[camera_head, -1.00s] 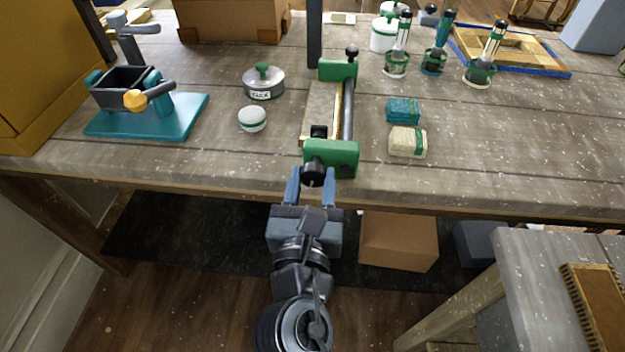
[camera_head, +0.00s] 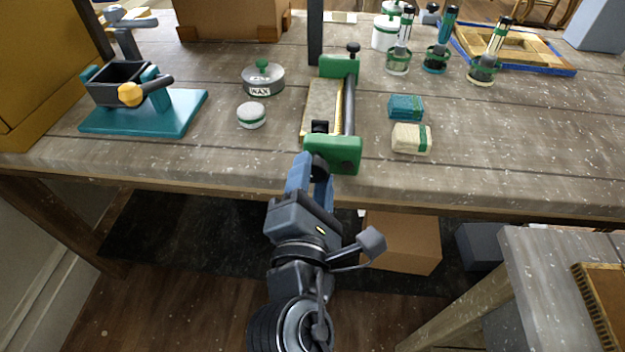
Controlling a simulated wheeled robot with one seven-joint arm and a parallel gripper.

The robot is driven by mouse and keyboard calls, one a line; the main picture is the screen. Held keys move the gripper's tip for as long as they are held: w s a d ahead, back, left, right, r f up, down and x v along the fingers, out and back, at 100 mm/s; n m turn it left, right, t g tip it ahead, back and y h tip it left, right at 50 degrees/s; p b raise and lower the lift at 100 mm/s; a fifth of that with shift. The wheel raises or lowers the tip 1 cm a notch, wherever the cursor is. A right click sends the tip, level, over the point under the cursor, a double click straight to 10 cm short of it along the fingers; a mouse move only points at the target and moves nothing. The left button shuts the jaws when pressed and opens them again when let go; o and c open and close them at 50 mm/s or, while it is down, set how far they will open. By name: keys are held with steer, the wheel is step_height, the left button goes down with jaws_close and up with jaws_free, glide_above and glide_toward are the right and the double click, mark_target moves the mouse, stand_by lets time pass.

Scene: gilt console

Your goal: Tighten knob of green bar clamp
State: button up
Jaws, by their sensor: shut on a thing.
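The green bar clamp (camera_head: 334,153) lies on the wooden workbench, with green end blocks, a dark bar and a pale, gold-edged piece (camera_head: 322,105) between its ends. Its black knob (camera_head: 318,163) faces the bench's front edge and is mostly hidden by my gripper. My gripper (camera_head: 311,168) has its blue fingers around the knob at the near block and is shut on it. The gripper is rolled, with one finger upper left and the other lower right of the knob.
A wax tin (camera_head: 263,80) and a small white-lidded tin (camera_head: 251,115) sit left of the clamp. A teal block (camera_head: 405,107) and a cream block (camera_head: 411,139) lie to its right. A teal-based device (camera_head: 145,110) stands at left. The bench's right front is clear.

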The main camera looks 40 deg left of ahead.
steer(key=m+b, duration=0.1)
steer(key=m, duration=0.1)
steer(key=m+b, duration=0.1)
steer(key=m, duration=0.1)
steer(key=shift+f+m, duration=0.2)
steer(key=shift+m, duration=0.2)
steer(key=m+b, duration=0.2)
steer(key=m, duration=0.1)
steer(key=shift+m, duration=0.3)
steer(key=m+b, duration=0.2)
steer(key=m, duration=0.2)
steer(key=shift+b, duration=0.35)
steer(key=m+b, duration=0.2)
steer(key=m, duration=0.3)
steer(key=shift+b, duration=0.3)
steer(key=m+b, duration=0.2)
steer(key=m, duration=0.2)
steer(key=shift+s+m, duration=0.1)
steer(key=shift+m, duration=0.2)
steer(key=m+b, duration=0.2)
steer(key=m, duration=0.1)
steer(key=shift+m, duration=0.3)
steer(key=m+b, duration=0.2)
steer(key=m, duration=0.3)
steer(key=shift+r+m+b, duration=0.15)
steer(key=shift+m+b, duration=0.55)
steer(key=shift+m, duration=0.9)
